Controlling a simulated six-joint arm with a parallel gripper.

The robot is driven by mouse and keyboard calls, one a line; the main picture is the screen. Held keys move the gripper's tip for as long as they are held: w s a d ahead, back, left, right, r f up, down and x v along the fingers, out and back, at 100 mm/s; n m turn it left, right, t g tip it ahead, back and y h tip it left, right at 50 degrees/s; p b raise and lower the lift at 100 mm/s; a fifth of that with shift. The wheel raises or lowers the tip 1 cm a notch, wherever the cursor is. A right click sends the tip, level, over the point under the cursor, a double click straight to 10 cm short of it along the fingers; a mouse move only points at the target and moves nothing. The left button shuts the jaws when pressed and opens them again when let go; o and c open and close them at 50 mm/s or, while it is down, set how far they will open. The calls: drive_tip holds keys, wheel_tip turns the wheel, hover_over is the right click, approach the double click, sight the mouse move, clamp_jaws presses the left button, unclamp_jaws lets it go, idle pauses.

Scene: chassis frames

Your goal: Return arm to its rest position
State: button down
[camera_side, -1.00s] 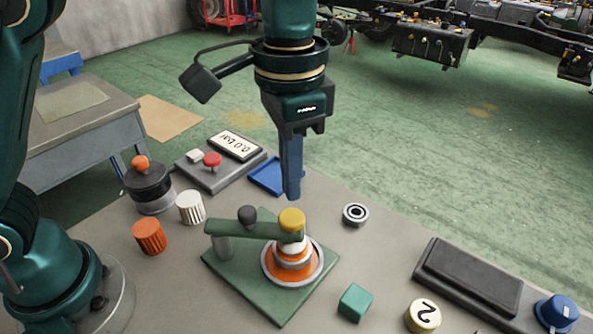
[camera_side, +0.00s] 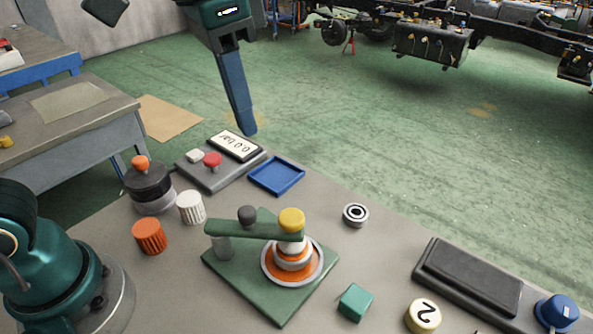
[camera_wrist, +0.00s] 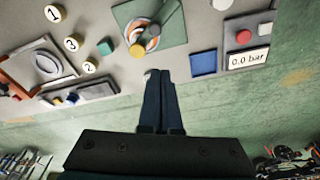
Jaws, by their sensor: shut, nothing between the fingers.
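My gripper (camera_side: 247,132) is high at the top of the side view, its long blue fingers together and nothing between them. It hangs above and behind the gauge box reading "0.0 bar" (camera_side: 233,146), clear of everything on the table. In the wrist view my gripper (camera_wrist: 160,75) shows with both fingers side by side, shut and empty. The green fixture (camera_side: 228,268) stands on the table, with an orange and white ringed stack (camera_side: 291,262) under its arm and a yellow cap (camera_side: 291,219) on top.
On the grey table (camera_side: 190,295) are a blue tray (camera_side: 277,176), a bearing ring (camera_side: 355,214), a green cube (camera_side: 355,302), a dark block (camera_side: 468,277), an orange knob (camera_side: 149,236) and a white knob (camera_side: 190,207). The air around my gripper is free.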

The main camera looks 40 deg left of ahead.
drive_tip(key=s+a+f+n+t, duration=0.3)
drive_tip(key=s+a+f+n, duration=0.1)
drive_tip(key=s+a+f, duration=0.3)
drive_tip(key=shift+s+a+f+t+y, duration=0.35)
drive_tip(key=shift+s+a, duration=0.35)
drive_tip(key=shift+s, duration=0.25)
